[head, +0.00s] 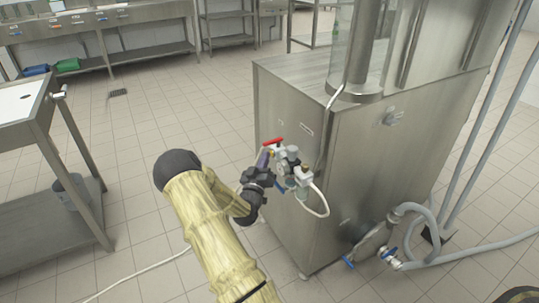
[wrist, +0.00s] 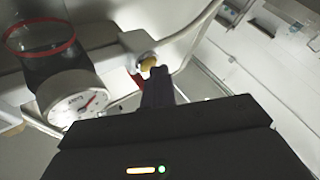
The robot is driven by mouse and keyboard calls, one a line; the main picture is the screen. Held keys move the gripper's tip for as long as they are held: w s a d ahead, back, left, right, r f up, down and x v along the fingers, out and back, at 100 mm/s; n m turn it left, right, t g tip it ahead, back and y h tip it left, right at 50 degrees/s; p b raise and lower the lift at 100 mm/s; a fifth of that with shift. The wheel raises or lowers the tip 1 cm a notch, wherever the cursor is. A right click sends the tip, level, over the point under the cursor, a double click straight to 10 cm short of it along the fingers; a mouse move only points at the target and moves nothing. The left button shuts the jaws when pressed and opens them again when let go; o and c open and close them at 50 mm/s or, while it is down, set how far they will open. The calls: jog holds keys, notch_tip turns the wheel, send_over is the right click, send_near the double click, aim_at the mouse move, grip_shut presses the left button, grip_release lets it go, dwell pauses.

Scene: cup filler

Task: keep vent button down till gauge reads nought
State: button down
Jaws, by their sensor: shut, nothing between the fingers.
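The vent button (wrist: 147,64) is a small brass-coloured knob on a pale fitting in the wrist view. My gripper (wrist: 157,78) is shut and empty, its dark fingertips right at the button. They seem to touch it, but how far it is pressed I cannot tell. The white round gauge (wrist: 76,98) is left of the fingers, its red needle pointing up and right; the scale is too blurred to read. In the head view my gripper (head: 264,158) is at the air unit (head: 291,168) on the steel cabinet's side, and hides the button.
A red lever (head: 273,142) is just above my gripper. A clear bowl with a red ring (wrist: 40,45) is beside the gauge. The steel cabinet (head: 365,165) fills the right, with hoses and blue-handled valves (head: 389,253) low down. The tiled floor (head: 125,170) to the left is mostly clear.

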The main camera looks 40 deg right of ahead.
dwell(0.4)
jog(key=shift+w+a, duration=0.15)
jog(key=shift+a, duration=0.65)
jog(key=shift+a, duration=0.1)
jog(key=a, duration=0.2)
jog(key=w+a, duration=0.1)
jog(key=a, duration=0.1)
jog(key=shift+w+a, duration=0.1)
jog(key=shift+a, duration=0.25)
dwell(0.4)
